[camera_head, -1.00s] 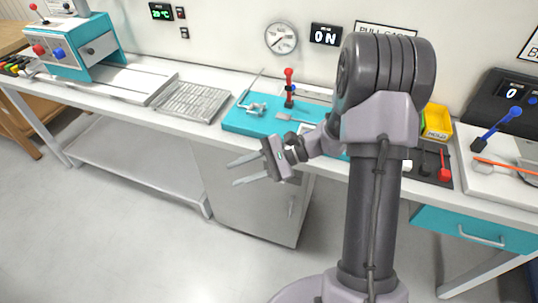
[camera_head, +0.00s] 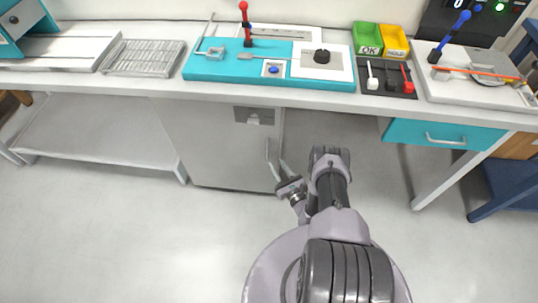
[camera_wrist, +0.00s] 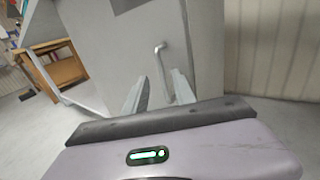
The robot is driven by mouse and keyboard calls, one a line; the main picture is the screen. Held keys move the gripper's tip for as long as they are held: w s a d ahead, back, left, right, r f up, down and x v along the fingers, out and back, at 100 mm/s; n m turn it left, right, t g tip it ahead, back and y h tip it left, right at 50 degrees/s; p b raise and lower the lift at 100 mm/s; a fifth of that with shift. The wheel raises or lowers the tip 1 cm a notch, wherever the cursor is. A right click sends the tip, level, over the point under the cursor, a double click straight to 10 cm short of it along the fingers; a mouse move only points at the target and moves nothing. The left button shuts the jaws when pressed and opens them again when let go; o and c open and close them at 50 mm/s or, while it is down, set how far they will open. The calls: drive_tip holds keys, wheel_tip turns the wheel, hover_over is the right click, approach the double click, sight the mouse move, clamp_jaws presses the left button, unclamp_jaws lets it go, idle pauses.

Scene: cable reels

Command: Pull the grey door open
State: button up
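The grey door (camera_head: 215,150) is the front of a cabinet under the bench, and it looks shut. It also fills the middle of the wrist view (camera_wrist: 115,60). Its upright bar handle (camera_wrist: 162,62) is near the door's right edge; in the head view the handle (camera_head: 268,148) is partly hidden by my fingers. My gripper (camera_head: 276,165) is open in front of the handle. In the wrist view my gripper (camera_wrist: 158,88) has its two fingers apart, with the lower part of the handle appearing between them. I cannot tell whether they touch it.
The bench top (camera_head: 120,85) overhangs the cabinet. A low shelf (camera_head: 95,145) stands to the door's left. A teal drawer (camera_head: 440,134) is at the right. The floor (camera_head: 90,235) before the door is clear.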

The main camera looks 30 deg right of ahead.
drive_tip(key=w+b, duration=0.2)
drive_tip(key=w, duration=0.5)
drive_tip(key=shift+w+b, duration=0.3)
drive_tip(key=shift+w, duration=0.05)
clamp_jaws()
idle(0.9)
